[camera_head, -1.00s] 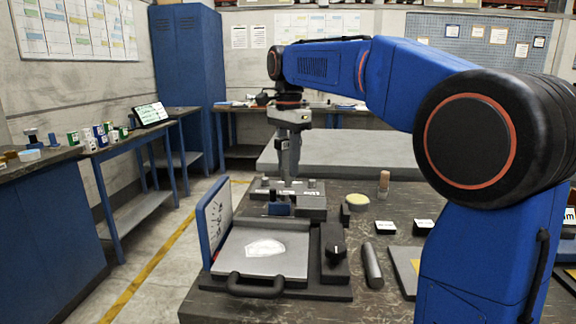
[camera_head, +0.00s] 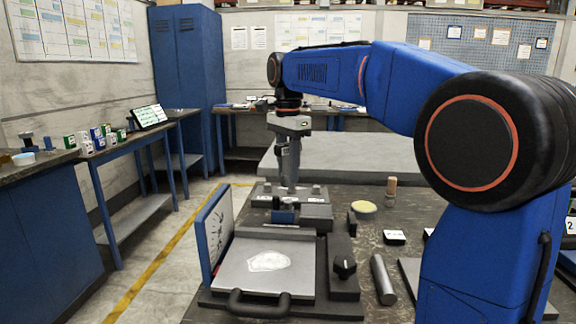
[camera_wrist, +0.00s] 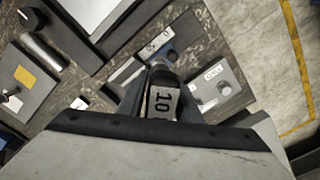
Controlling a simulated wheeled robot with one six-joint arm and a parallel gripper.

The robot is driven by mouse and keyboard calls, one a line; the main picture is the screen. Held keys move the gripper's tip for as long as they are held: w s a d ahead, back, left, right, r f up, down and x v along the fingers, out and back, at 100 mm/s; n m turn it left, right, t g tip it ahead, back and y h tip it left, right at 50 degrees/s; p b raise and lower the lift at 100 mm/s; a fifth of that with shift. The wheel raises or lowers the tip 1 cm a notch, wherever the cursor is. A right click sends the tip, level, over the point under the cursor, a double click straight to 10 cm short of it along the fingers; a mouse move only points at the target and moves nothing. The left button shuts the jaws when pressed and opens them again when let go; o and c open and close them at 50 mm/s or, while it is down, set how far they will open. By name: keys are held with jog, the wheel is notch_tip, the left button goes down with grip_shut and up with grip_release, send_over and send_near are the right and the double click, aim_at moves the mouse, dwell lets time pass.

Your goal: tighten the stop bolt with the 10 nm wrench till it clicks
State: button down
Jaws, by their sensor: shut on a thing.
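My gripper (camera_head: 289,125) is shut on the wrench (camera_head: 290,165), which hangs upright below it in the head view. In the wrist view the wrench's top, marked "10" (camera_wrist: 162,101), sits between the fingers of my gripper (camera_wrist: 160,98). The wrench's lower end is at a low grey fixture (camera_head: 318,212) with a small blue block (camera_head: 284,216) at its front. I cannot make out the stop bolt, and I cannot tell whether the wrench end touches it.
A flat plate device (camera_head: 265,265) with an upright blue-framed dial panel (camera_head: 214,235) and black handle stands in front of the fixture. A knobbed dark block (camera_head: 343,262), a grey cylinder (camera_head: 383,280), and a yellow-topped dish (camera_head: 363,207) lie to the right.

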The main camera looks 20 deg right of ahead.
aim_at(288, 201)
jog(key=shift+f, duration=1.9)
jog(key=shift+f, duration=1.6)
jog(key=m, duration=0.4)
dwell(0.4)
jog(key=shift+m, duration=1.2)
jog(key=shift+r+n, duration=0.1)
jog(key=shift+n, duration=0.4)
jog(key=shift+r, duration=2.9)
